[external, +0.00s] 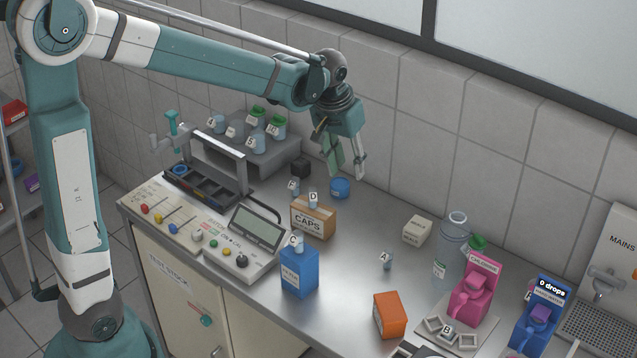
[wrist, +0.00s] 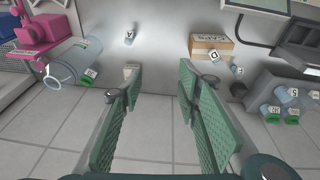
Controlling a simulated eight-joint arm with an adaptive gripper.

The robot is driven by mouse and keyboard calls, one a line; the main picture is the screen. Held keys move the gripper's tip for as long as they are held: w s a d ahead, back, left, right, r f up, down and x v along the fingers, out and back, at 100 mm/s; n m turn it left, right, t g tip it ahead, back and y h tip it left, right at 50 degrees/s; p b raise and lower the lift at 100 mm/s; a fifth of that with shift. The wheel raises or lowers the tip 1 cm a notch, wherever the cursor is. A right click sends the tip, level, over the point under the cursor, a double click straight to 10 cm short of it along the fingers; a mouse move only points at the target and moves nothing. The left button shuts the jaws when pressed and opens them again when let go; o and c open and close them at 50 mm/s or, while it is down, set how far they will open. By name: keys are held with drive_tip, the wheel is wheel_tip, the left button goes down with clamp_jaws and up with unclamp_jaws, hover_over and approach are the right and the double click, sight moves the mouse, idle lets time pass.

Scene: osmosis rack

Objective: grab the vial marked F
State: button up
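No letter F is clearly legible on any vial. A small pale vial (external: 293,187) stands behind the caps box, its mark too small to read; the wrist view shows a small vial (wrist: 238,71) beside vial D. Vial D (external: 313,200) is on the caps box, vial C (external: 296,243) on a blue box, vial A (external: 386,261) on the counter and vial B (external: 447,332) near the front. Several vials (external: 257,143) stand on the grey rack, some green-capped. My gripper (external: 347,173) is open and empty, pointing down near the wall; its fingers are apart in the wrist view (wrist: 158,82).
The caps box (external: 314,220), blue box (external: 299,273) and orange box (external: 391,314) stand on the counter. A blue round item (external: 340,187) and dark cube (external: 301,168) are near my gripper. A clear bottle (external: 453,245) and pink dispenser (external: 472,295) stand right. The middle counter has free room.

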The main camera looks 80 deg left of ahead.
drive_tip(key=s+a+f+n+g, duration=0.1)
drive_tip(key=s+a+f+n, duration=0.1)
drive_tip(key=a+f, duration=0.5)
drive_tip(key=s+a+f+n, duration=0.1)
drive_tip(key=s+a+f, duration=0.15)
drive_tip(key=a, duration=0.85)
drive_tip(key=n+g+h+b, duration=0.1)
drive_tip(key=n+h, duration=0.1)
drive_tip(key=n, duration=0.1)
hover_over(296, 179)
wheel_tip(296, 179, down, 11)
drive_tip(key=shift+r, duration=0.1)
drive_tip(key=shift+f, duration=1.3)
drive_tip(key=shift+f, duration=0.1)
drive_tip(key=shift+f, duration=2.5)
